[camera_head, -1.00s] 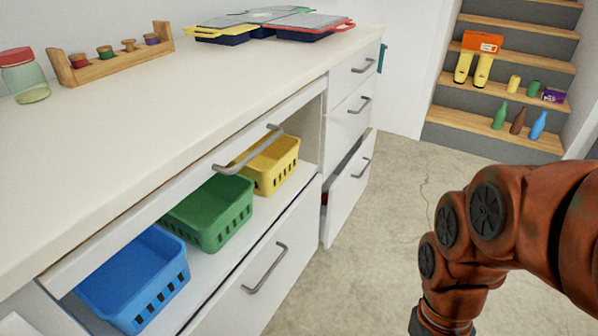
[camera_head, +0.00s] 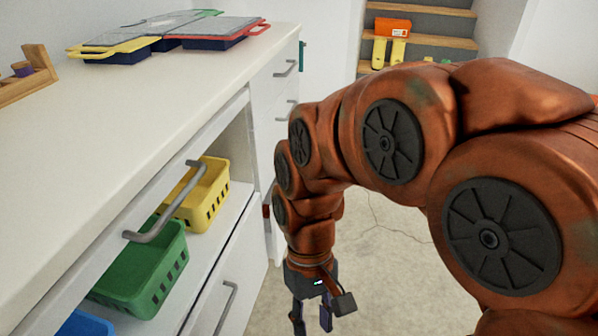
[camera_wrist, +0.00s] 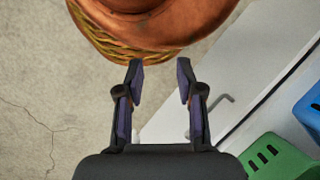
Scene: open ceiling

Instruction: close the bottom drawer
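The bottom drawer (camera_head: 276,241) of the far white drawer column stands partly open. My arm hides most of its front and its handle now, and a small red thing (camera_head: 266,211) shows at its gap. My gripper (camera_head: 312,322) hangs pointing down over the floor, to the near right of that drawer and apart from the cabinet front. In the wrist view my gripper (camera_wrist: 160,72) has its two fingers spread with nothing between them. I cannot make out the bottom drawer in the wrist view.
The nearer cabinet section has a shelf with yellow (camera_head: 209,200), green (camera_head: 150,268) and blue (camera_head: 85,325) baskets. Below it is a front with a handle (camera_head: 227,305). Lidded boxes (camera_head: 215,35) lie on the counter (camera_head: 130,130). Stairs (camera_head: 430,27) stand behind. Floor (camera_head: 375,265) right of the cabinet is clear.

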